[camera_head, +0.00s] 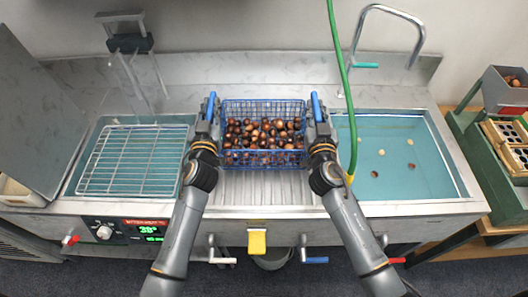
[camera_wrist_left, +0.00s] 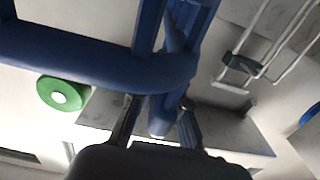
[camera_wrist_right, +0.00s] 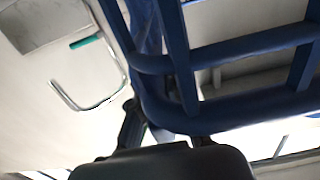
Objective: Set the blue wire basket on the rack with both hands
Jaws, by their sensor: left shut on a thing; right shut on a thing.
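The blue wire basket (camera_head: 263,158) is full of brown chestnuts (camera_head: 262,132) and stands level over the ribbed middle drainboard (camera_head: 262,187). My left gripper (camera_head: 210,112) is shut on the basket's left handle, and my right gripper (camera_head: 317,110) is shut on its right handle. The blue handle bars fill much of the left wrist view (camera_wrist_left: 100,60) and the right wrist view (camera_wrist_right: 240,105). The wire rack (camera_head: 135,160) lies over the left basin, to the left of the basket, and is empty. I cannot tell whether the basket touches the drainboard.
The right basin (camera_head: 400,165) holds water with a few loose chestnuts. A green hose (camera_head: 340,70) hangs beside my right arm. A raised metal lid (camera_head: 38,110) stands left of the rack, and a black-handled fixture (camera_head: 130,43) is behind it. Crates (camera_head: 505,145) stand far right.

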